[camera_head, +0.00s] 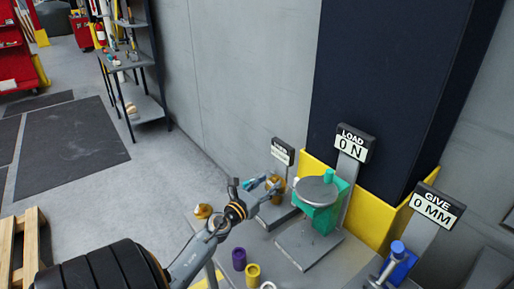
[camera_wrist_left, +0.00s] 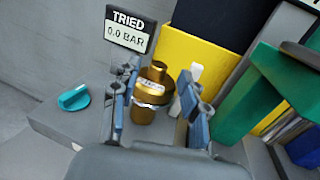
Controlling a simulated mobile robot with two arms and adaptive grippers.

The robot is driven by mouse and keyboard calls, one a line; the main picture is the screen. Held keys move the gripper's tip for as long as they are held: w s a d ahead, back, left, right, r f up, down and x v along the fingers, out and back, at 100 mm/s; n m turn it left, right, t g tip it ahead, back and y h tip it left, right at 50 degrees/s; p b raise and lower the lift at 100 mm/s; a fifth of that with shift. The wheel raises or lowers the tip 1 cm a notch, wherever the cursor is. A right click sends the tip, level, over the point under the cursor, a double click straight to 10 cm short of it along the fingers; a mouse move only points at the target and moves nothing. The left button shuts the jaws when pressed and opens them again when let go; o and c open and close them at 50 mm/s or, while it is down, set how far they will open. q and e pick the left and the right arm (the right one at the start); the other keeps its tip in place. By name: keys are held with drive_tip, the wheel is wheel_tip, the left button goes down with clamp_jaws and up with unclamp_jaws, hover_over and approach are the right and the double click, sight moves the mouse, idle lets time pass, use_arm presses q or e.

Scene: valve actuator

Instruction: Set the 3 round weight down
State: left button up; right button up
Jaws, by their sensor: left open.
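My left gripper (camera_head: 254,188) is open and reaches from the lower left toward the bench; in the left wrist view its two fingers (camera_wrist_left: 160,85) stand apart. A brass, bottle-shaped body (camera_wrist_left: 152,90) with a pale band shows between them, in front of the "TRIED 0.0 BAR" sign (camera_wrist_left: 130,32); I cannot tell whether the fingers touch it. A grey round disc (camera_head: 317,190) lies on top of the green stand (camera_head: 336,205) by the "LOAD 0 N" sign (camera_head: 352,147). No weight marked 3 is legible. My right gripper is not in view.
A purple cup-like cylinder (camera_head: 239,259), a yellow one (camera_head: 252,275) and a brass piece (camera_head: 204,211) are near my forearm. A teal knob (camera_wrist_left: 74,97) lies left of the fingers. A blue device (camera_head: 397,264) stands right, by "GIVE 0 MM" (camera_head: 436,208). A dark column rises behind.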

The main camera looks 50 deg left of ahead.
use_arm(q)
drive_tip(key=s+d+b, duration=0.1)
drive_tip(key=s, duration=0.5)
drive_tip(key=shift+s, duration=0.1)
idle(0.5)
